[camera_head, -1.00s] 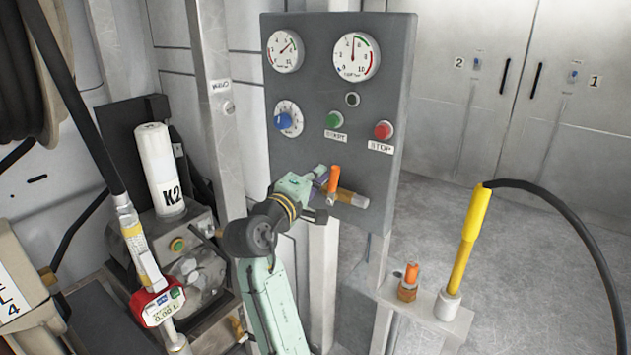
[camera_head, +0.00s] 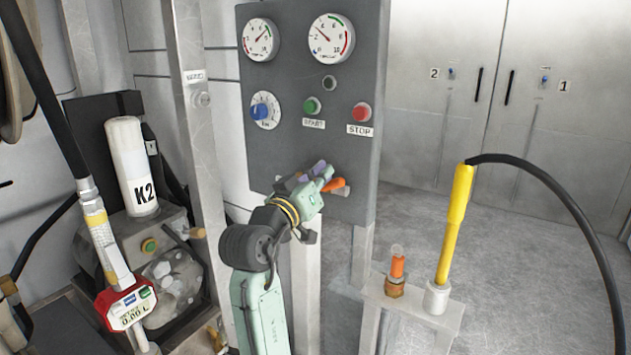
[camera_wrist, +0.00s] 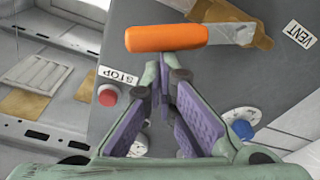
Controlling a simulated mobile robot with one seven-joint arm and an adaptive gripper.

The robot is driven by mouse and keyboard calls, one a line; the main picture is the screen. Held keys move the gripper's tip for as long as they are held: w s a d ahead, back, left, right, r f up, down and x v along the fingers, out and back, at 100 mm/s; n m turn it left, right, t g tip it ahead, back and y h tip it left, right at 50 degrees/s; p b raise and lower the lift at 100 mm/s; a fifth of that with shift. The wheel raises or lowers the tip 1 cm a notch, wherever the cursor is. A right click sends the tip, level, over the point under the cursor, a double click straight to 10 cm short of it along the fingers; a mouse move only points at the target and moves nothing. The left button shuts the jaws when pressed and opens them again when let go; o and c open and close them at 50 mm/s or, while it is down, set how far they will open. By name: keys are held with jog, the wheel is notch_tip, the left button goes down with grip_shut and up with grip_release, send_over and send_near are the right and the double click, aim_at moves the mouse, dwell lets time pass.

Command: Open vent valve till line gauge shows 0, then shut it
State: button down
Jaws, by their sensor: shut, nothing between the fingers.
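The vent valve's orange handle (camera_head: 335,184) is low on the grey panel (camera_head: 222,130); it lies nearly sideways, sloping slightly. In the wrist view the handle (camera_wrist: 166,37) is just beyond my fingertips, with the brass valve part (camera_wrist: 238,22) and the VENT label (camera_wrist: 299,34) to its right. My gripper (camera_head: 324,176) is shut and empty, its fingertips close to the handle; touching or apart is unclear. It also shows in the wrist view (camera_wrist: 172,78). The right gauge (camera_head: 331,38) has its needle up-left, near 3. The left gauge (camera_head: 260,40) has its needle up-right.
The green START button (camera_head: 312,106), red STOP button (camera_head: 361,112) and blue selector knob (camera_head: 260,111) are above my gripper. A yellow grease handle (camera_head: 455,225) with a black hose and an orange-capped fitting (camera_head: 397,265) stand at right. A K2 canister (camera_head: 132,165) is at left.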

aim_at(334, 185)
jog(key=f+m+b, duration=0.1)
jog(key=m, duration=0.1)
jog(key=s+d+f+m+b, duration=0.1)
jog(key=m, duration=0.1)
jog(key=shift+d+h+b, duration=0.15)
jog(key=shift+h+b, duration=0.15)
jog(key=shift+s+d+f, duration=0.1)
jog(key=shift+d+f, duration=0.05)
jog(key=shift+f, duration=0.1)
jog(key=shift+b, duration=0.3)
